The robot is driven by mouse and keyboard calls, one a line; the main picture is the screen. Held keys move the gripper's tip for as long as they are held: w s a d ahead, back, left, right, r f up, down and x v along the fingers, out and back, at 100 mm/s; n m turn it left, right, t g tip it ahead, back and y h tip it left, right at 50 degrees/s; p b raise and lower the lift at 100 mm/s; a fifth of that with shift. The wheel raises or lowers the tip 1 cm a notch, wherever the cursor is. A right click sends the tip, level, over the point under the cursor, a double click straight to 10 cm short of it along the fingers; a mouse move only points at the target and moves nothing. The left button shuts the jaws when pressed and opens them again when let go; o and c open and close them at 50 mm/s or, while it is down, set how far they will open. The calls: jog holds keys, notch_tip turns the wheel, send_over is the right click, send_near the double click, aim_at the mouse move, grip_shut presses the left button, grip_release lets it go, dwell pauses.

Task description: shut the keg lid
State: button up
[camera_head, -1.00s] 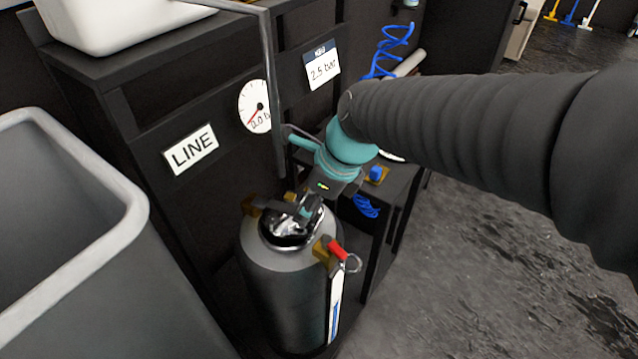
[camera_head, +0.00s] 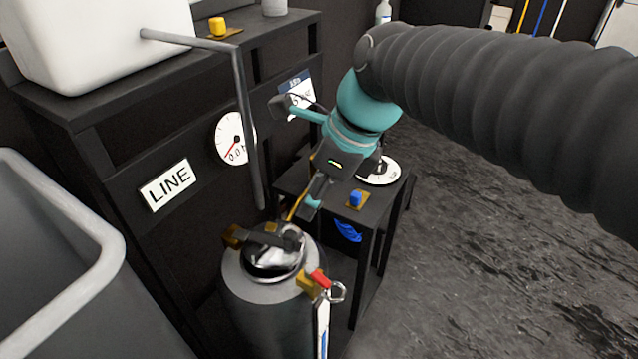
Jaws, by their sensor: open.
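The dark grey keg (camera_head: 262,312) stands at the lower middle. Its lid (camera_head: 268,262), dark and shiny, lies over the round opening on top, with a black bar (camera_head: 258,239) across it. I cannot tell whether the lid is fully seated or slightly raised. My gripper (camera_head: 307,208) is open, above and just behind the right side of the lid, and seems apart from it. The gap between the fingers is hard to see from here. A red-tipped part with a metal ring (camera_head: 322,279) and brass block sits at the keg's right shoulder.
A grey bin (camera_head: 60,270) stands close at left. The black bench (camera_head: 100,95) carries a white tank (camera_head: 95,45), whose grey pipe (camera_head: 245,110) hangs down close left of my gripper. A low black table (camera_head: 385,200) with a blue knob (camera_head: 356,197) stands behind. Right floor is clear.

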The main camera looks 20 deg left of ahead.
jog(key=shift+a+f, duration=0.1)
jog(key=shift+f, duration=0.2)
jog(key=c, duration=0.6)
jog(key=shift+w+a+f, duration=0.25)
jog(key=shift+f, duration=0.4)
grip_shut()
jog(key=n+g+h+b, duration=0.2)
jog(key=n+g+h, duration=0.15)
jog(key=n, duration=1.45)
send_near(298, 229)
jog(key=shift+t+h, duration=0.25)
jog(key=shift+h, duration=0.2)
jog(key=f, duration=0.3)
jog(key=f+b, duration=0.1)
jog(key=shift+w+a+f, duration=0.2)
jog(key=shift+a+f, duration=0.15)
jog(key=s, duration=0.3)
jog(key=shift+f, duration=0.1)
jog(key=shift+s+a, duration=0.1)
jog(key=shift+s, duration=0.45)
